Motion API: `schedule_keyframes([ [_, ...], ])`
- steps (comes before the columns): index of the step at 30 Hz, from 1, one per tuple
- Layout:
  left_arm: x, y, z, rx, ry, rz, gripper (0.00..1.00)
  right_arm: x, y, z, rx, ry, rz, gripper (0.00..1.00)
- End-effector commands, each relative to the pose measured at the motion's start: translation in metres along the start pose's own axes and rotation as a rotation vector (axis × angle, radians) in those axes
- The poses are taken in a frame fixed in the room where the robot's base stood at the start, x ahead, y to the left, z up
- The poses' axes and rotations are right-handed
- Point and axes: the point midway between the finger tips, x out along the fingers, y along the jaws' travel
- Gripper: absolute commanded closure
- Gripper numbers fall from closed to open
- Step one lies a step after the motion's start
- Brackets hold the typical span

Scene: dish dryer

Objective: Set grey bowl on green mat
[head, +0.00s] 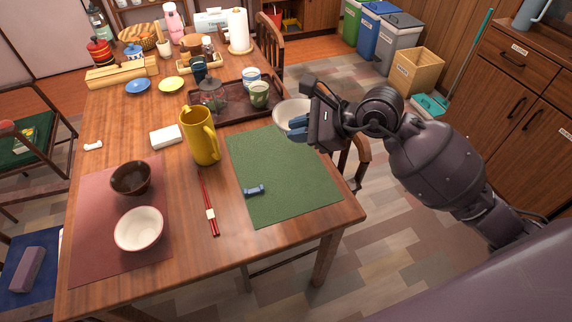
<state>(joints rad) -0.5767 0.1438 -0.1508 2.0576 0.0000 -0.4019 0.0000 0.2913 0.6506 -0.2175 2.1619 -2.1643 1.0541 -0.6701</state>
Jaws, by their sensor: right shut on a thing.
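The grey bowl (284,110), pale and round, shows at the far right corner of the green mat (285,180). My right gripper (299,125) is shut on the bowl's near right side, with its blue fingertips at the rim. The gripper hides part of the bowl, and I cannot tell how high the bowl is above the mat or table. The green mat lies flat at the right side of the wooden table. My left gripper is not in view.
A small blue rest (254,191) lies on the mat's left part. A yellow pitcher (199,138) and red chopsticks (209,210) stand and lie left of the mat. A dark tray (226,112) with cups is behind it. The mat's middle is clear.

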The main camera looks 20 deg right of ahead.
Motion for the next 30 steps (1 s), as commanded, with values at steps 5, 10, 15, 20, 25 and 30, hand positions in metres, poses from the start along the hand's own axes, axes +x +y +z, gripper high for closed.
schedule_keyframes([
  [5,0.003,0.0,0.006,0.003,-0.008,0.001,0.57,0.014,0.009,-0.018,0.005,0.017,0.007,1.0],
  [10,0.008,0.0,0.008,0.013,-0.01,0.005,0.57,0.034,0.024,-0.048,0.007,0.017,0.007,1.0],
  [15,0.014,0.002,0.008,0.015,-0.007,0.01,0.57,0.054,0.037,-0.076,0.006,0.017,0.008,1.0],
  [20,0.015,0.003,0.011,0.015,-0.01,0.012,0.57,0.07,0.047,-0.098,0.005,0.017,0.007,1.0],
  [25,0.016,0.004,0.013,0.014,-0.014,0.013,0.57,0.077,0.051,-0.107,0.0,0.014,0.003,1.0],
  [30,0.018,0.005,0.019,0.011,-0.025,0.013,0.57,0.085,0.057,-0.119,0.002,0.016,0.005,1.0],
])
